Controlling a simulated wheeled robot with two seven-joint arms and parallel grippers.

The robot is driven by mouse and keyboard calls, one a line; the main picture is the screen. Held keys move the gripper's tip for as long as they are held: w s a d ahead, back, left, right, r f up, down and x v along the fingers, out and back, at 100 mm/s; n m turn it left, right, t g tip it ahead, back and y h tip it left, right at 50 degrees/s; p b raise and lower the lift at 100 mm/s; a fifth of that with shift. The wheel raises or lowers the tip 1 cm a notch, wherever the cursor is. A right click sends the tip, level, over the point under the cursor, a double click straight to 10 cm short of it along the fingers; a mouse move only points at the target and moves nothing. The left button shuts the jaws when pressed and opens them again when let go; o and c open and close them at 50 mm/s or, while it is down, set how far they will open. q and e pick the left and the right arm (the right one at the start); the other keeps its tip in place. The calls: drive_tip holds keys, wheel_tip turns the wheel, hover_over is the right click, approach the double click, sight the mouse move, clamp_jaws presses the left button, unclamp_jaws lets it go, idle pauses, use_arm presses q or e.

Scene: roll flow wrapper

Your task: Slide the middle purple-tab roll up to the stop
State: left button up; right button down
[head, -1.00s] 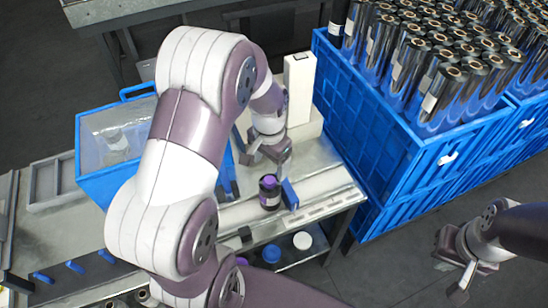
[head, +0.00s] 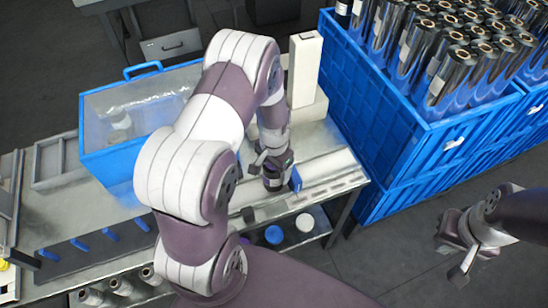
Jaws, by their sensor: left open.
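The purple-tab roll (head: 272,184) is a short dark cylinder standing upright on the bench near its front edge. Its purple top is mostly hidden by my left gripper (head: 271,167). That gripper is open, with its fingers at the top of the roll; whether they touch it I cannot tell. A small blue upright piece (head: 296,180) stands just right of the roll; I cannot tell if it is the stop. My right gripper (head: 456,258) is empty and open, off to the right over the floor.
A blue-framed clear bin (head: 110,160) stands left of my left arm. A white box-like post (head: 304,70) rises behind the gripper. Blue crates (head: 390,130) full of shiny rolls stand right of the bench (head: 345,182). A lower shelf holds round blue and white caps (head: 305,222).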

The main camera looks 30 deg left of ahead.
use_arm(q)
drive_tip(key=shift+f, duration=0.5)
drive_tip(key=c, duration=1)
drive_tip(key=o, duration=1.3)
drive_tip(key=shift+o, duration=0.2)
wheel_tip(320, 180, up, 13)
drive_tip(key=shift+f, duration=0.1)
